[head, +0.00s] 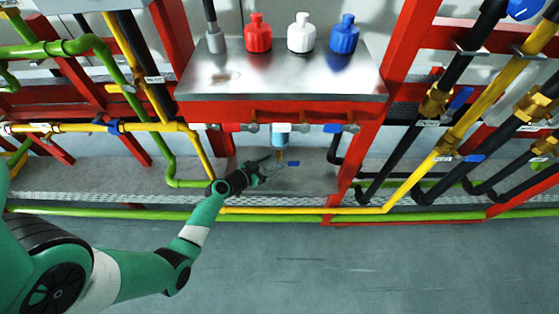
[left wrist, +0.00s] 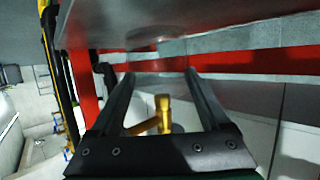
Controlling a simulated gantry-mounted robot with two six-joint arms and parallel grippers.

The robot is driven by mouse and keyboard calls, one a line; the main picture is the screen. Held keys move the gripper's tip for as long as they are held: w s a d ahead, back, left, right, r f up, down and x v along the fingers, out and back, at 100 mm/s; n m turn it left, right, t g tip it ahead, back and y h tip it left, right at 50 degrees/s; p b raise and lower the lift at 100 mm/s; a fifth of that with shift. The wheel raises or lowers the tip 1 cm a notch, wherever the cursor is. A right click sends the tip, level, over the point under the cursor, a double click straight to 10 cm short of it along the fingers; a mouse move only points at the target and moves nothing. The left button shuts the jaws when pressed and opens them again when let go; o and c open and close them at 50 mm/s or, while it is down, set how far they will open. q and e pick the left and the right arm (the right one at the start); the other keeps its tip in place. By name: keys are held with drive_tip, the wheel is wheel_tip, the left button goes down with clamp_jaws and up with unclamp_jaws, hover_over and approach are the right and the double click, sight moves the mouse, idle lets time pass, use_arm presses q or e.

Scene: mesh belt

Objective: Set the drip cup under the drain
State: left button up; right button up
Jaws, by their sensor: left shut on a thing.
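A blue and clear bowl unit (head: 281,128) hangs under the steel shelf, with a small brass drain (head: 279,151) at its bottom. My left gripper (head: 272,165) is low beside and just below this drain. Its fingers stand apart in the left wrist view (left wrist: 160,75), shut on a pale thing that barely shows, apparently the drip cup. The cup's outline and its exact place under the drain cannot be made out. A brass fitting (left wrist: 162,112) shows between the fingers in the left wrist view. My right gripper is not in view.
The steel shelf (head: 280,84) above carries red (head: 258,34), white (head: 301,34) and blue (head: 344,36) bottles. A red frame post (head: 362,140) stands right, yellow pipe (head: 198,152) left. A small blue patch (head: 294,163) lies near the gripper. The front floor (head: 400,265) is clear.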

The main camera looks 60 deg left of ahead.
sight(278, 159)
use_arm(q)
drive_tip(key=w, duration=0.1)
drive_tip(key=w+a+b, duration=0.1)
drive_tip(key=w, duration=0.1)
drive_tip(key=shift+w+f, duration=0.1)
drive_tip(key=shift+w, duration=0.05)
drive_tip(key=shift+w+a+f+b, duration=0.15)
drive_tip(key=shift+w+f+b, duration=0.15)
drive_tip(key=shift+f+b, duration=0.25)
drive_tip(key=shift+w+f, duration=0.1)
drive_tip(key=shift+f, duration=0.1)
drive_tip(key=shift+s, duration=0.3)
drive_tip(key=o, duration=1.2)
drive_tip(key=shift+w, duration=0.15)
drive_tip(key=shift+r, duration=0.1)
